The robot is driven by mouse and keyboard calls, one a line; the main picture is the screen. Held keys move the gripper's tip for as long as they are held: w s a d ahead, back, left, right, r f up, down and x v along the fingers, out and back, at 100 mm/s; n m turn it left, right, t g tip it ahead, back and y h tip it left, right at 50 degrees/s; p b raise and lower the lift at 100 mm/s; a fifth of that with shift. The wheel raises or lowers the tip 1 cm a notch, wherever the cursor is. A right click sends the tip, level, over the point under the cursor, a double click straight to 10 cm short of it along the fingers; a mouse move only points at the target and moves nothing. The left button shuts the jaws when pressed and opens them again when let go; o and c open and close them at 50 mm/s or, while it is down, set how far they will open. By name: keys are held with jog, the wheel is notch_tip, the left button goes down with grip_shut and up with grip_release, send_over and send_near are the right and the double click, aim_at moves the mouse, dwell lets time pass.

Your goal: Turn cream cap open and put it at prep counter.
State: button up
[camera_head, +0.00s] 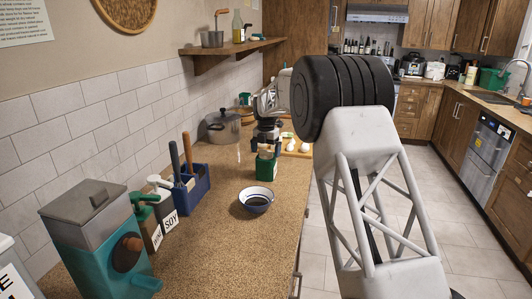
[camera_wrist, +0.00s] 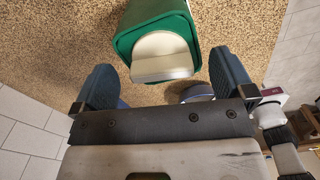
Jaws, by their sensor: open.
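A green container (camera_head: 266,170) stands on the speckled prep counter (camera_head: 215,235). In the wrist view the green container (camera_wrist: 157,14) shows its cream cap (camera_wrist: 162,55), which has a raised flat bar across it. My gripper (camera_head: 267,152) is at the container in the head view. In the wrist view my gripper (camera_wrist: 164,66) is open, with one finger on each side of the cap and visible gaps between. The cap is hidden behind my gripper in the head view.
A bowl (camera_head: 256,199) with dark contents stands in front of the container. A blue caddy (camera_head: 191,187), sauce bottles (camera_head: 163,200) and a teal machine (camera_head: 103,240) line the left. A pot (camera_head: 223,126) and a board with eggs (camera_head: 300,149) are farther back. The front right counter is clear.

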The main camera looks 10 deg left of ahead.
aim_at(266, 151)
jog(key=shift+r, duration=2.45)
jog(key=shift+d+r, duration=0.1)
